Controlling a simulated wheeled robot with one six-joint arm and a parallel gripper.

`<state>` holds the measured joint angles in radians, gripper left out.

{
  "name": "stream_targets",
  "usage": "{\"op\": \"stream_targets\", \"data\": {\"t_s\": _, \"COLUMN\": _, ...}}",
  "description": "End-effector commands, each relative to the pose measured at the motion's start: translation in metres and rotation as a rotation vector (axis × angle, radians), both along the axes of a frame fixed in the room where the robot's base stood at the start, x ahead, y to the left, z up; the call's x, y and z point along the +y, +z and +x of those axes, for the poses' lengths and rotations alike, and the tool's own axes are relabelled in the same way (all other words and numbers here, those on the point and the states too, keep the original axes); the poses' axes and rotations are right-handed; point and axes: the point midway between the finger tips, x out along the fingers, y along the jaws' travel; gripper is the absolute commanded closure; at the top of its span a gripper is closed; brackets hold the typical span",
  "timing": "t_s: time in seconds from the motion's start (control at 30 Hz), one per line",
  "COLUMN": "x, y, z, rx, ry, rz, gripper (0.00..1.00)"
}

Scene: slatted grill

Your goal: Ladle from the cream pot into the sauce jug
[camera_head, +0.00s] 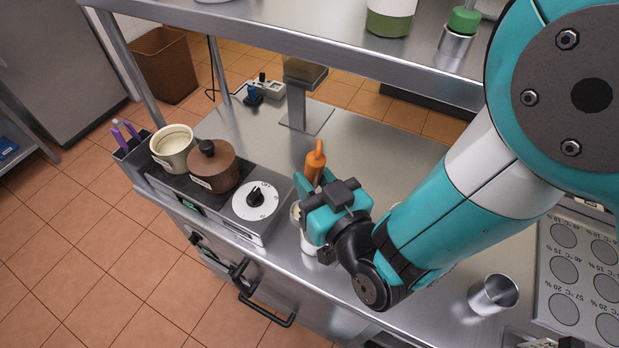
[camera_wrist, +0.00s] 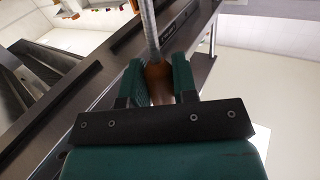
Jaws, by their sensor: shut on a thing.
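The ladle's orange handle (camera_head: 316,160) stands up from my gripper (camera_head: 312,187) in the head view. In the wrist view my gripper (camera_wrist: 158,72) is shut on this handle (camera_wrist: 158,84), and a thin metal shaft (camera_wrist: 149,25) runs on from it. The ladle's bowl is not visible. An open cream-coloured pot (camera_head: 173,143) sits at the left end of the counter unit, with pale contents and a label too small to read. A whitish vessel (camera_head: 308,244), perhaps the sauce jug, shows partly below my gripper. My gripper hides most of it, so I cannot tell whether the ladle touches it.
A brown lidded pot (camera_head: 214,168) sits beside the cream pot, with a white dial (camera_head: 256,201) to its right. A metal cup (camera_head: 493,294) stands at the right near a panel of round discs (camera_head: 564,272). A steel shelf (camera_head: 300,38) crosses above. The counter behind my gripper is mostly clear.

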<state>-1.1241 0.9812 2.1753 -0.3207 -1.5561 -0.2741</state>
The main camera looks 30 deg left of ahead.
Motion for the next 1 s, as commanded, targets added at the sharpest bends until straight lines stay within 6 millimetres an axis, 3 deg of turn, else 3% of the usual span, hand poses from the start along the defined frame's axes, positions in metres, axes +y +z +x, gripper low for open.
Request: {"op": "stream_targets", "data": {"t_s": 1.0, "x": -0.001, "y": 0.001, "z": 0.014, "rx": 0.092, "ry": 0.003, "rz": 0.025, "gripper": 1.00}}
